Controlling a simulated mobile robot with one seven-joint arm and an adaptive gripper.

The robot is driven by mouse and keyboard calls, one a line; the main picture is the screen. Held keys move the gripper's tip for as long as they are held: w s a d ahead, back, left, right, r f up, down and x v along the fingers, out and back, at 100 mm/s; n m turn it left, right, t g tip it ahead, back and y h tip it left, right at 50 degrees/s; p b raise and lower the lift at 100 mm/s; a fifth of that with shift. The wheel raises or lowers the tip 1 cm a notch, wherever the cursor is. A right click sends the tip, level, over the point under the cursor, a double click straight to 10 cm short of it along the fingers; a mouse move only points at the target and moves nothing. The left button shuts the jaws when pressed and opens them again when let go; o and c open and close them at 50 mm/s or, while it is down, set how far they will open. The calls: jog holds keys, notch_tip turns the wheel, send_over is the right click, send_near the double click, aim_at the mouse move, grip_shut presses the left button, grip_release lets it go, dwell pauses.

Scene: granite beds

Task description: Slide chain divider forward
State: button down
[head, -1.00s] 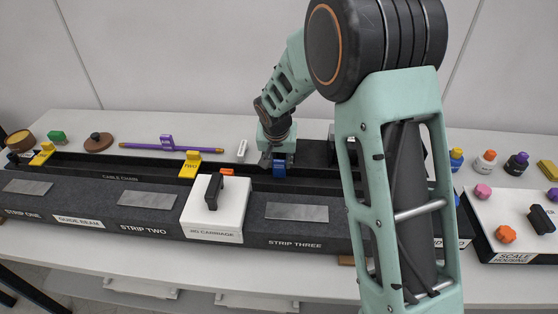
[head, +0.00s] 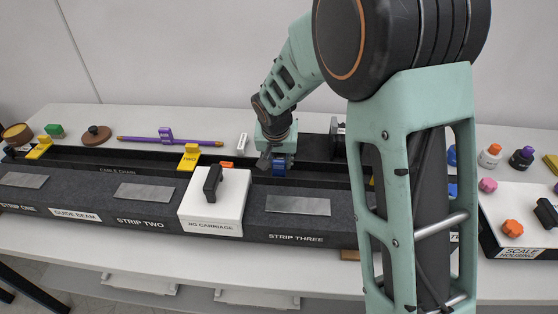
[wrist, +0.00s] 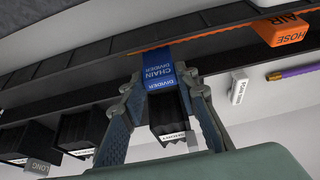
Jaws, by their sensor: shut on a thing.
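The black cable chain channel (head: 118,170) runs left to right behind the guide beam (head: 75,215).
A yellow divider marked TWO (head: 188,157) stands in the channel to the left. A white carriage (head: 213,212) with a black handle sits on the beam. An orange air hose clip (wrist: 283,30) is near the channel. My arm hides the beam's right part.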

jog(key=shift+s+f, duration=0.1)
jog(key=shift+s, duration=0.1)
jog(key=c, duration=1.5)
grip_release()
jog(key=shift+r, duration=0.2)
jog(key=v, duration=1.1)
jog(key=shift+s+r, duration=0.15)
jog(key=shift+r, duration=0.25)
